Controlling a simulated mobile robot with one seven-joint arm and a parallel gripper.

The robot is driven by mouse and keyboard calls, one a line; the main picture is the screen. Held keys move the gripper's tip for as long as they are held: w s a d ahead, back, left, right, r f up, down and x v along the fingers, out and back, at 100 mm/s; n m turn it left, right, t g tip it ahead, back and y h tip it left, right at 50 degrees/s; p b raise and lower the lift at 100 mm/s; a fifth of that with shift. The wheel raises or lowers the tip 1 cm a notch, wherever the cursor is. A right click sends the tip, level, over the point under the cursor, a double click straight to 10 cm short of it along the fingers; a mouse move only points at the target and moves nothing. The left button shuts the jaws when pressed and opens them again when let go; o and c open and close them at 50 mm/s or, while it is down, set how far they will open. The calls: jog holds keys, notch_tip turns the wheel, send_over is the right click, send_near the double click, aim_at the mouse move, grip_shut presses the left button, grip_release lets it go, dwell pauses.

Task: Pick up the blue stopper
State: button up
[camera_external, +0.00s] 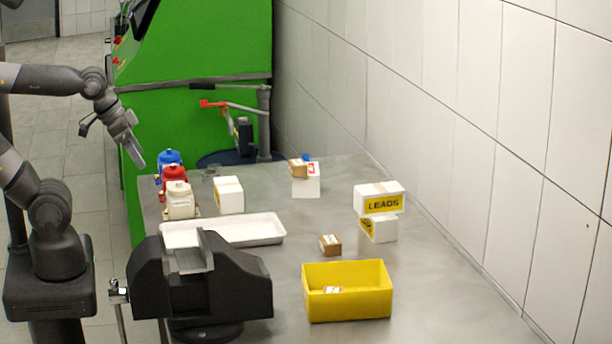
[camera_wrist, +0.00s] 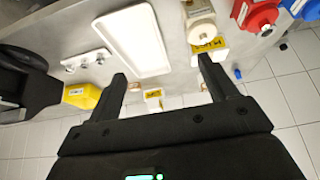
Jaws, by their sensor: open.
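A small blue piece, likely the blue stopper (camera_external: 306,158), shows at the top of a white box at the back of the bench, partly hidden by a small brown box (camera_external: 298,169). In the wrist view, a small blue piece (camera_wrist: 237,73) shows right of the right finger, near the bench edge; it looks like the same one. My gripper (camera_external: 137,152) is raised at the bench's left edge, beside the blue bottle and well left of the stopper. In the wrist view my gripper (camera_wrist: 161,70) is open, with nothing between its fingers.
Blue (camera_external: 169,159), red (camera_external: 174,178) and white (camera_external: 180,200) bottles stand near my gripper. A white tray (camera_external: 262,232), black vise (camera_external: 240,285), yellow bin (camera_external: 350,305) and LEADS box (camera_external: 378,191) occupy the bench. A tiled wall (camera_external: 480,130) bounds the right.

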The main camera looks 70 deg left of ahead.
jog(key=c, duration=0.7)
jog(key=shift+o, duration=0.2)
jog(key=w+a+r, duration=0.2)
jog(key=w+r, duration=0.1)
jog(key=w, duration=0.3)
jog(key=w+a+r, duration=0.1)
jog(key=w+r, duration=0.1)
jog(key=w, duration=0.5)
jog(key=m+h, duration=0.1)
jog(key=m, duration=0.1)
send_over(305, 154)
jog(key=s, duration=0.4)
notch_tip(305, 154, down, 15)
jog(key=x, duration=1)
jog(key=shift+w+a, duration=0.1)
jog(key=shift+w, duration=0.05)
